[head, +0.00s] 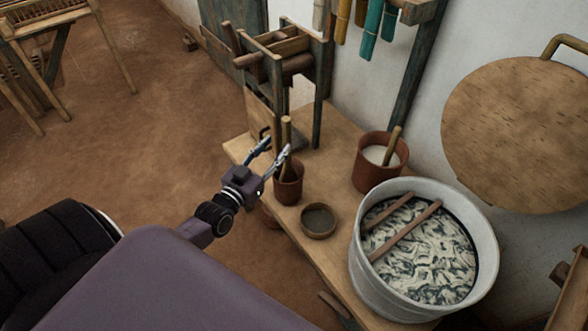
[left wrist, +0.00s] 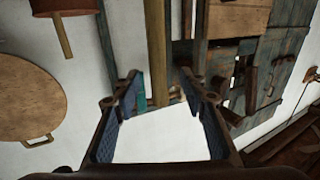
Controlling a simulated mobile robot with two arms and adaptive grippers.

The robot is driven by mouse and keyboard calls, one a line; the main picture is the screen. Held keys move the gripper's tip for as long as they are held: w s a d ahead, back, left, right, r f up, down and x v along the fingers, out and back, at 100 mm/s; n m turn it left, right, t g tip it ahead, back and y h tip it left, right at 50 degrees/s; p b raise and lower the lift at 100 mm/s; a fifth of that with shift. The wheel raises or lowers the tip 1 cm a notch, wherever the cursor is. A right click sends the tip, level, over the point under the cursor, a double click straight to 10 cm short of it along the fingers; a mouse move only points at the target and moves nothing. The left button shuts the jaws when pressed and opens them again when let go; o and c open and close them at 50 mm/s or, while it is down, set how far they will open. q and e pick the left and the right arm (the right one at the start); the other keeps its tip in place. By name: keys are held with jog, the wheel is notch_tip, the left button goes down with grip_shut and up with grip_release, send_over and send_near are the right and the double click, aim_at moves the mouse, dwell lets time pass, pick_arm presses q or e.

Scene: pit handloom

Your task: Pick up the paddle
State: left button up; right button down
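A light wooden handle (head: 286,130), which I take to be the paddle, stands upright in a small red-brown pot (head: 289,186) on the wooden bench. Its lower end is hidden inside the pot. My left gripper (head: 277,148) is open, with its fingers apart beside the handle just above the pot. In the left wrist view the handle (left wrist: 157,45) shows beyond the open fingers (left wrist: 163,92), in line with the gap between them. I cannot tell whether the fingers touch it. My right gripper is not in view.
A dark bowl (head: 318,220), a pot of white stuff with a stick (head: 381,160) and a large metal tub (head: 372,275) with wooden sticks across it stand on the bench (head: 330,252). A wooden frame (head: 290,58) stands behind. A round board (head: 520,130) is at the wall.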

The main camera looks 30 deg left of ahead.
aim_at(284, 137)
pick_arm(q)
jog(key=w, duration=0.5)
jog(key=shift+w+d+r+p, duration=0.1)
jog(key=shift+d+r+p, duration=0.05)
jog(key=shift+r+p, duration=0.25)
jog(key=shift+w+f, duration=0.1)
jog(key=shift+w, duration=0.35)
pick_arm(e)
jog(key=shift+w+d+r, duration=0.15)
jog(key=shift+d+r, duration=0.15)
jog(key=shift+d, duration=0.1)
pick_arm(q)
jog(key=c, duration=0.9)
grip_shut()
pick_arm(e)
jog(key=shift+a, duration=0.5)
